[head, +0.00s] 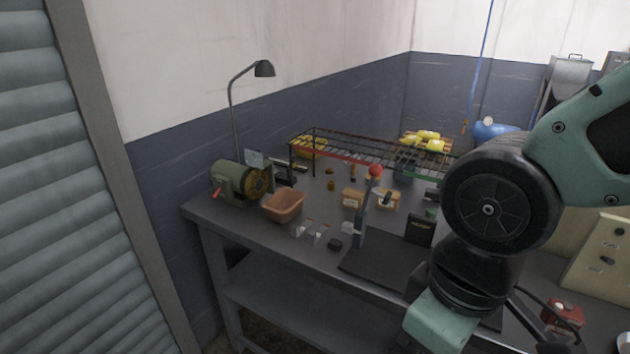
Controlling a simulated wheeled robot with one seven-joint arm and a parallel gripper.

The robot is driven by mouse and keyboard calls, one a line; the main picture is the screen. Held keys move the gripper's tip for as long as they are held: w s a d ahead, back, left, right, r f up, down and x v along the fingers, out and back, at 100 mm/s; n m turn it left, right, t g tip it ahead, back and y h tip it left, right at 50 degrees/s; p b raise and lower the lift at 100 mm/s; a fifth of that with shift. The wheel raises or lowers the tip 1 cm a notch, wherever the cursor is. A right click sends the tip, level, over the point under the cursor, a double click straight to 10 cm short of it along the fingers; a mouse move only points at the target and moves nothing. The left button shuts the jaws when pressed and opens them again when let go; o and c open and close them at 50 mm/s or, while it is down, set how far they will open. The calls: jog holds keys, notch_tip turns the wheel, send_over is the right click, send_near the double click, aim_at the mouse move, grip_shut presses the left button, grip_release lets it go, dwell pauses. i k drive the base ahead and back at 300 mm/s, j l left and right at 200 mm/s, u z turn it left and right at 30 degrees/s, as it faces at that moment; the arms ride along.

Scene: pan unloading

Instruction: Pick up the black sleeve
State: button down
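A small black piece (334,244) lies near the front edge of the workbench (265,237), left of the upright lever with a red knob (375,171). A black box-like item with a small label (419,230) stands further right at the back of a dark mat (375,266). Either could be the black sleeve; at this size I cannot tell which. My arm fills the right side, in front of the bench, and hides part of it. My gripper is out of view.
A green motor-like machine (235,184) and an orange-brown bin (283,206) stand at the bench's left end. A wire rack (370,148) holding yellow items (428,142) spans the back. Small cardboard boxes (352,198) sit beneath it. A red box (562,316) lies at right.

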aim_at(333, 245)
jog(key=z, duration=0.5)
jog(key=i+l+u, duration=0.5)
jog(key=i, duration=0.2)
jog(key=u, duration=1.2)
